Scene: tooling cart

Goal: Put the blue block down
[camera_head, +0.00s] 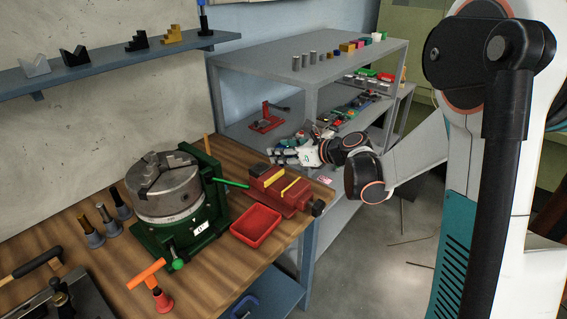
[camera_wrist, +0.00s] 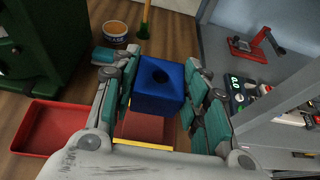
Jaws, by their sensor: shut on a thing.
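In the head view my gripper (camera_head: 280,153) is near the bench's right end, close to the red vise (camera_head: 280,188); the block cannot be made out there. Whether the block touches anything below is unclear.
A red tray (camera_head: 256,225) lies in front of the vise on the wooden bench (camera_head: 205,292). A green chuck fixture (camera_head: 185,238) stands to the left. A grey shelf cart (camera_head: 250,67) with small parts stands behind. A tin (camera_wrist: 115,32) is on the bench in the wrist view.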

